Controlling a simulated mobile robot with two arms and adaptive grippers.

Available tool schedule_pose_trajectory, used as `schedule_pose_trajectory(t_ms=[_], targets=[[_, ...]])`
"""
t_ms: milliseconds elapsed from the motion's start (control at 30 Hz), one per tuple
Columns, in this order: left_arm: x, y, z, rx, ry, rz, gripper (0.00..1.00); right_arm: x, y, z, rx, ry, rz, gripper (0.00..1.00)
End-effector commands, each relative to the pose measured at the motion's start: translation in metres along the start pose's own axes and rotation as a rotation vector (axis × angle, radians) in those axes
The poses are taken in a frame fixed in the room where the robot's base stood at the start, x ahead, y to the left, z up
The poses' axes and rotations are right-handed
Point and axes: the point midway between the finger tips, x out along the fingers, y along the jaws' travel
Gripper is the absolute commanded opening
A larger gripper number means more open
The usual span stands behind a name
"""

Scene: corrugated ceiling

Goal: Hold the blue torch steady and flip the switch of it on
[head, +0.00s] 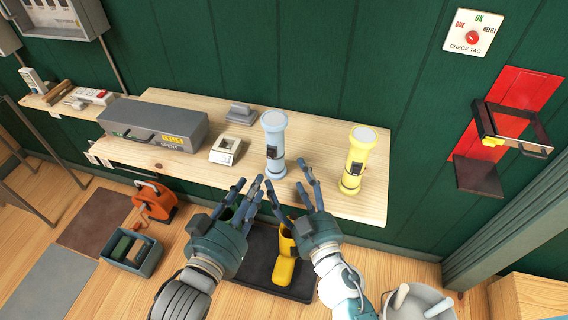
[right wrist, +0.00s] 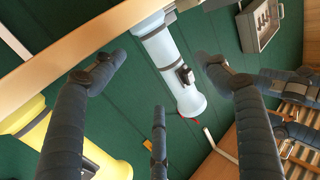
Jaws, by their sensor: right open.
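The light-blue torch (head: 274,146) stands upright on the wooden shelf, lens end up, with a dark switch on its side. It also shows in the right wrist view (right wrist: 168,62), between and beyond my right fingers. My left gripper (head: 250,193) is open in front of the shelf, just left of and below the torch. My right gripper (head: 291,180) is open and empty, with its fingers spread just right of and below the torch. Neither hand visibly grips it. Whether the switch is on cannot be told.
A yellow torch (head: 357,160) stands to the right on the shelf (head: 320,195). A small box (head: 225,150) and grey toolbox (head: 155,126) stand to the left. A yellow object (head: 285,262) is on a dark mat below. A red wall bracket (head: 500,120) is at the right.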

Motion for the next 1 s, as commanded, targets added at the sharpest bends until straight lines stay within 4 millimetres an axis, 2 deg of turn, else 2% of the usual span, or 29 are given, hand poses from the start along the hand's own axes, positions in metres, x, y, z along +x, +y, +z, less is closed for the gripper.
schedule_pose_trajectory(t_ms=[300, 500, 700, 933, 967, 1000], targets=[[0.0, 0.0, 0.0, 0.0, 0.0, 0.0, 0.31, 0.062, 0.0, -0.001, -0.005, 0.002, -0.002, 0.74], [0.0, 0.0, 0.0, 0.0, 0.0, 0.0, 0.31, 0.088, 0.0, 0.0, -0.002, 0.001, -0.002, 0.74], [0.0, 0.0, 0.0, 0.0, 0.0, 0.0, 0.31, 0.098, 0.0, 0.0, -0.001, 0.0, -0.001, 0.74], [0.0, 0.0, 0.0, 0.0, 0.0, 0.0, 0.31, 0.099, 0.0, 0.0, -0.002, 0.0, -0.002, 0.74], [0.0, 0.0, 0.0, 0.0, 0.0, 0.0, 0.31, 0.099, -0.001, 0.0, -0.002, 0.0, -0.002, 0.72], [0.0, 0.0, 0.0, 0.0, 0.0, 0.0, 0.31, 0.099, 0.0, 0.0, -0.002, 0.0, -0.002, 0.64]])
